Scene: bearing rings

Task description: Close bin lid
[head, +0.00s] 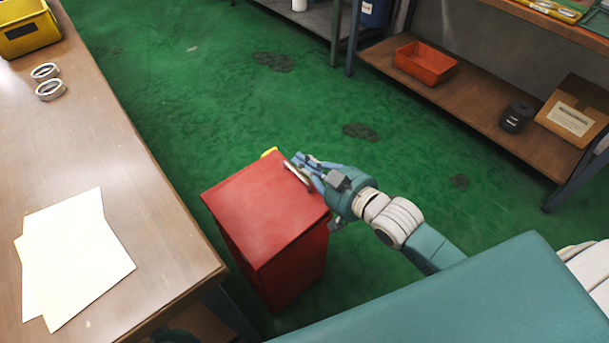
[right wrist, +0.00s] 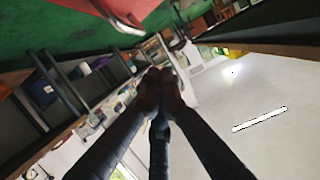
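The red bin (head: 295,275) stands on the green floor to the right of the wooden table. Its red lid (head: 262,207) lies over the top, and I see no gap along the near edges. A metal handle (head: 297,176) is at the lid's right far side. My right gripper (head: 305,163) is beside this handle. In the right wrist view its dark fingers (right wrist: 160,82) come together at the tips with nothing visible between them. The handle (right wrist: 122,22) and red lid (right wrist: 108,8) show apart from the tips there. My left gripper is not in view.
The wooden table (head: 130,220) at left bears paper sheets (head: 75,262), metal rings (head: 48,82) and a yellow bin (head: 25,25). A shelf (head: 470,100) at upper right holds an orange tray (head: 425,62) and a cardboard box (head: 575,112). The floor beyond the red bin is clear.

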